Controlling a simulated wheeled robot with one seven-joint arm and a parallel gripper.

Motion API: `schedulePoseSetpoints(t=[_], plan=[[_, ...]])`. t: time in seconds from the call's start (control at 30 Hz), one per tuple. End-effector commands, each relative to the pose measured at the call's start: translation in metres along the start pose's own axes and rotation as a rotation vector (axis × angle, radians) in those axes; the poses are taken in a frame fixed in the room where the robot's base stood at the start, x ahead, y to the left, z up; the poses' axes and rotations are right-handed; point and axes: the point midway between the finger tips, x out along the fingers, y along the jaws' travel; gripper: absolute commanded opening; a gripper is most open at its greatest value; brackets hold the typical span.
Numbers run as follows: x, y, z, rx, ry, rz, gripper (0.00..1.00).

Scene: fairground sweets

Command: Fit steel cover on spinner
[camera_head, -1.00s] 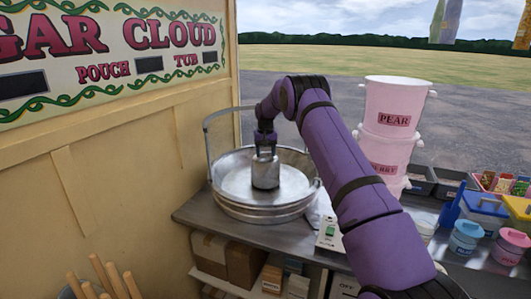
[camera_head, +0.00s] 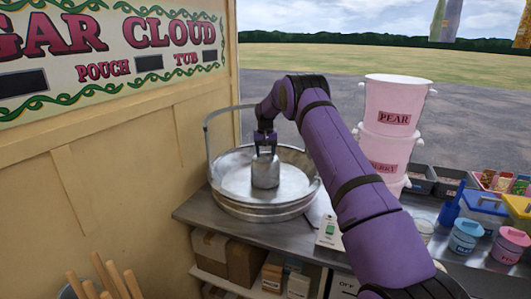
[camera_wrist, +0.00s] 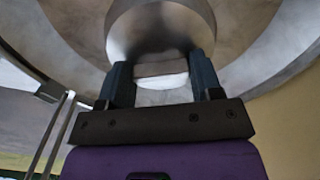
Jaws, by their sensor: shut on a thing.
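The steel cover (camera_head: 265,173) is a small grey metal cylinder in the middle of the wide round steel pan (camera_head: 240,210) of the spinner machine. My gripper (camera_head: 265,147) points down over it and is shut on its top. In the wrist view my gripper's two fingers (camera_wrist: 160,80) close on a part at the cover's top, with the cover (camera_wrist: 160,25) beyond them. The cover looks upright. Whether it rests on the spinner head or hangs just above it cannot be told, since its underside is hidden.

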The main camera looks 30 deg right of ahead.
Motion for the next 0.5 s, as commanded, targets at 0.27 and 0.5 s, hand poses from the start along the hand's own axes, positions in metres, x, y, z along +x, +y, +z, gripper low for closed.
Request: schedulePoseSetpoints(t=[0.27,0.5], plan=[[0.0011,-0.0001,-0.0002,0.000,0.001,0.000,0.13],[0.0012,-0.0001,-0.0001,0.000,0.000,0.000,0.89]])
